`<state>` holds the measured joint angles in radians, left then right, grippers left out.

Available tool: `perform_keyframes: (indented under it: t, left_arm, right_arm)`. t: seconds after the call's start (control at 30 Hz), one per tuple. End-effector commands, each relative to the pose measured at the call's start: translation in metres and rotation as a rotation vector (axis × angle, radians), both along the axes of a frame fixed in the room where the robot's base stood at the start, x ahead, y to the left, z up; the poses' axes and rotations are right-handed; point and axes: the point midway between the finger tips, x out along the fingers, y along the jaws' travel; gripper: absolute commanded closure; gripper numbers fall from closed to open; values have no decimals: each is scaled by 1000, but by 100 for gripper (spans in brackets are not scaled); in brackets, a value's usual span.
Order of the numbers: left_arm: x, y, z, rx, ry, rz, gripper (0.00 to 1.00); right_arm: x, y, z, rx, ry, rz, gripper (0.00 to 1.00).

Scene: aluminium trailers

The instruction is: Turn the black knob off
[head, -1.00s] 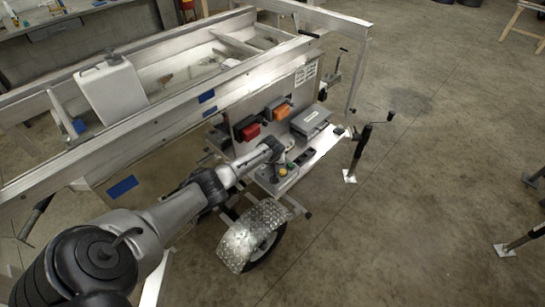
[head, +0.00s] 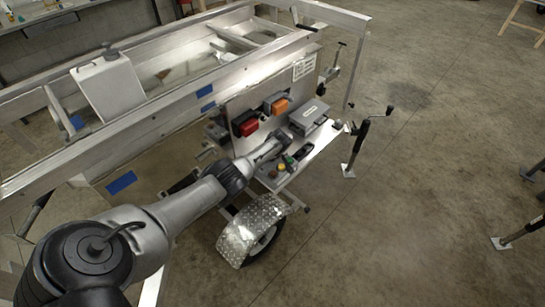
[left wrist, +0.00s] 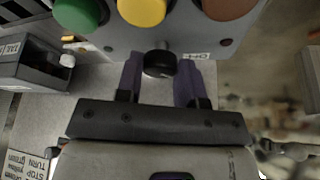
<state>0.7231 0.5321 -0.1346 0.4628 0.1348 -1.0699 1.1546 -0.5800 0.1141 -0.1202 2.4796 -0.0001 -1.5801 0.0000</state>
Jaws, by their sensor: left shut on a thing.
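The black knob (left wrist: 160,64) is on the front of a grey control box (left wrist: 218,42), at the upper middle of the left wrist view. My left gripper (left wrist: 161,72) has one purple finger on each side of the knob and is shut on it. A small label beside the knob appears upside down and I cannot read it surely. In the head view my left arm reaches from the lower left to the control box, and my left gripper (head: 270,166) is there, small and partly hidden. The knob cannot be made out in the head view. My right gripper is not in view.
Green (left wrist: 76,14), yellow (left wrist: 142,10) and brownish-red (left wrist: 229,8) buttons sit close above the knob. A dark box (left wrist: 35,63) stands at the left. On the trailer are red (head: 245,123) and orange (head: 276,103) units and a grey box (head: 309,117).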

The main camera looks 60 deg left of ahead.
Motion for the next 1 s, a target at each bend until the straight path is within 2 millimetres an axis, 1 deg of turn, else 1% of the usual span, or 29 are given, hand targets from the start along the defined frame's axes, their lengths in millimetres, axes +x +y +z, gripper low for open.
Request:
perform_keyframes:
  t: [0.33,0.37,0.6,0.87,1.0]
  left_arm:
    - [-1,0,-1,0,1,3,89]
    - [-1,0,-1,0,1,3,63]
    - [-1,0,-1,0,0,2,40]
    - [0,0,1,0,0,2,40]
    - [-1,-3,11,0,0,1,40]
  right_arm:
    - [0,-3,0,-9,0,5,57]
    - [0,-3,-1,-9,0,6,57]
    - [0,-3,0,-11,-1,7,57]
    - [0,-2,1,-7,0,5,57]
    - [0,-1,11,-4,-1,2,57]
